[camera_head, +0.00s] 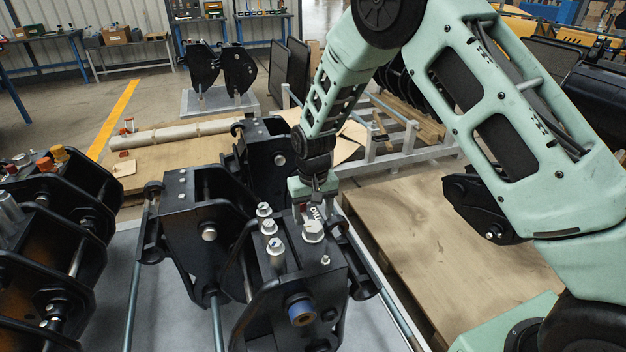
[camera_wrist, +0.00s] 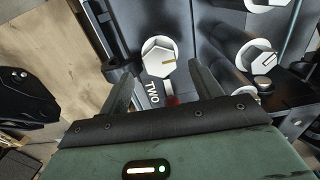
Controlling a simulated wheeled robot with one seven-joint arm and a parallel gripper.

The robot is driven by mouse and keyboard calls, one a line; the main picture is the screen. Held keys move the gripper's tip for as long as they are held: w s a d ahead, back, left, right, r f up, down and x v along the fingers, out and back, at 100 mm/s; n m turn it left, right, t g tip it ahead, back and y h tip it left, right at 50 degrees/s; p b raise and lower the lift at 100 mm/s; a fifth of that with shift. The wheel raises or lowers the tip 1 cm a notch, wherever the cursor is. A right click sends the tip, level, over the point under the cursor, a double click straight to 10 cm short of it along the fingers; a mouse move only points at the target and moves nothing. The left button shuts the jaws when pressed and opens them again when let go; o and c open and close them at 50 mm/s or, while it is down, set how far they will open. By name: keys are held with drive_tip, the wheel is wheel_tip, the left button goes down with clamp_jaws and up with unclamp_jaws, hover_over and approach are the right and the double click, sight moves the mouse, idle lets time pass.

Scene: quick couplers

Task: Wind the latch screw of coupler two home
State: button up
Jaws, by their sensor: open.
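Coupler two is the black block (camera_head: 325,268) at the front centre, with a white "TWO" label (camera_head: 316,214) on top. Its latch screw is a silver hex head (camera_head: 313,232) beside that label. My gripper (camera_wrist: 160,65) is open, one finger on each side of the head, with nothing held. The height gap is hard to tell. In the head view my gripper (camera_head: 314,190) is just behind the label, its fingertips largely unclear.
More black couplers stand at left (camera_head: 70,190) and behind (camera_head: 265,150). A wooden pallet (camera_head: 440,225) to the right is mostly bare.

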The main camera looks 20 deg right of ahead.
sight(313, 225)
wheel_tip(313, 225, up, 13)
drive_tip(key=shift+b, duration=0.35)
drive_tip(key=s+a+r+n+y, duration=0.1)
drive_tip(key=s+a+r+n, duration=0.2)
drive_tip(key=s, duration=0.5)
drive_tip(key=s+a+r+n, duration=0.1)
drive_tip(key=s+a+r, duration=0.1)
drive_tip(key=s+a, duration=0.45)
drive_tip(key=s+d+n, duration=0.3)
drive_tip(key=s, duration=1.6)
drive_tip(key=shift+d+r+n, duration=0.15)
drive_tip(key=shift+n, duration=0.25)
